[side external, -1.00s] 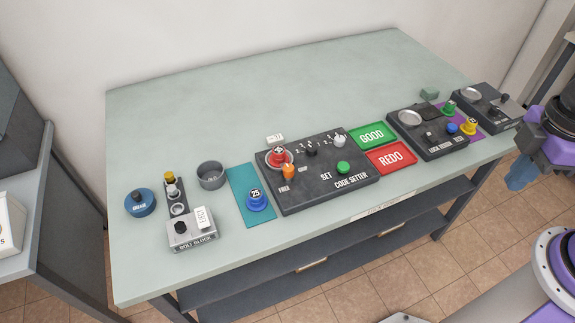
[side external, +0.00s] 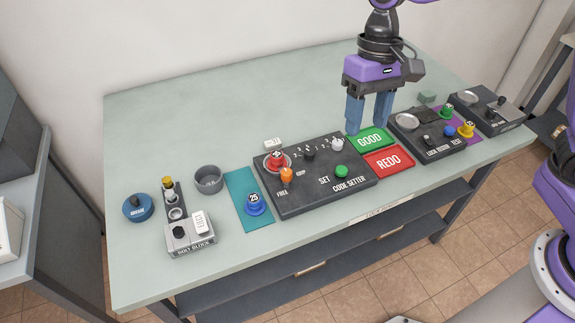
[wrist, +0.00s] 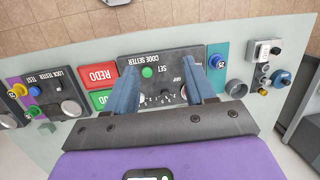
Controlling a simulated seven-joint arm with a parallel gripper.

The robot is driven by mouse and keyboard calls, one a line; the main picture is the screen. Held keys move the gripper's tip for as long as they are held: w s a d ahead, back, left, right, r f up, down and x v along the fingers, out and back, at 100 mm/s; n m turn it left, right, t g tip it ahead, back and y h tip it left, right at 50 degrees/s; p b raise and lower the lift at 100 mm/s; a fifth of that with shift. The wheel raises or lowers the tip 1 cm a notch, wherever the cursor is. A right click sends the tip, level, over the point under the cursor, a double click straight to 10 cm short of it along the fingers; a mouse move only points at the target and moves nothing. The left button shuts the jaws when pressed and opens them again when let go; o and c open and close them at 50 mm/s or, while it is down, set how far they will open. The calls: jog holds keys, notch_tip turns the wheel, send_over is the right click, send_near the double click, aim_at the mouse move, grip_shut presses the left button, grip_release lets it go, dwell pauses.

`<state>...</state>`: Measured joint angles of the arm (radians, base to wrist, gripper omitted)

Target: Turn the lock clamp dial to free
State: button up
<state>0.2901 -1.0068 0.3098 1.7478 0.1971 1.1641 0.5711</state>
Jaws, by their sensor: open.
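The lock clamp dial is a small orange knob (side external: 286,176) at the left front of the dark code setter panel (side external: 330,195), just behind the printed word FREE. A red lock (side external: 277,159) stands upright in the round seat behind it. My gripper (side external: 367,129) is open and empty, pointing down above the green GOOD pad and the panel's right end, to the right of the dial. In the wrist view its fingers (wrist: 172,68) spread over the code setter (wrist: 150,59); the dial and red lock are not visible there, likely behind a finger.
The panel also bears a green SET button (side external: 341,171), a black dial (side external: 309,154) and a pale knob (side external: 337,144). A blue lock (side external: 255,204) stands on a teal mat to the left. The red REDO pad (side external: 388,161) lies right. The table's back is clear.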

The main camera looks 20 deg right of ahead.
jog(key=w+a+f+m, duration=0.2)
jog(key=w+a+m, duration=0.2)
jog(key=w, duration=0.4)
jog(key=m+g+y, duration=0.1)
jog(key=m+y, duration=0.1)
jog(key=m, duration=0.4)
send_near(287, 172)
jog(key=x, duration=0.8)
jog(key=shift+a+f, duration=0.1)
jog(key=shift+f, duration=0.3)
grip_shut()
